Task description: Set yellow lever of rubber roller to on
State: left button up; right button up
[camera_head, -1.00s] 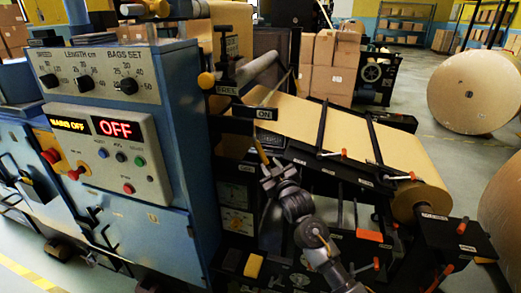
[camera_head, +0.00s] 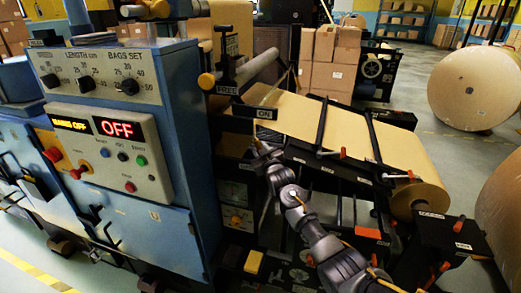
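The yellow lever of the rubber roller is mostly hidden by my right gripper in the head view, just below the black ON label (camera_head: 264,113). A FREE label (camera_head: 228,90) sits higher and to the left. My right gripper (camera_head: 264,154) is raised at the lever's place, its arm coming in from the lower right. Its fingers are small and dark against the machine, so I cannot tell whether they are shut on the lever or only touching it. My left gripper is not in view.
A blue control cabinet (camera_head: 175,120) with a red OFF display (camera_head: 117,128) stands to the left. A kraft paper sheet (camera_head: 300,115) slopes to a roll (camera_head: 418,200) on the right, crossed by black bars. Cardboard boxes (camera_head: 328,55) and large rolls (camera_head: 475,85) stand behind.

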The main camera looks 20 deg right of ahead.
grip_shut()
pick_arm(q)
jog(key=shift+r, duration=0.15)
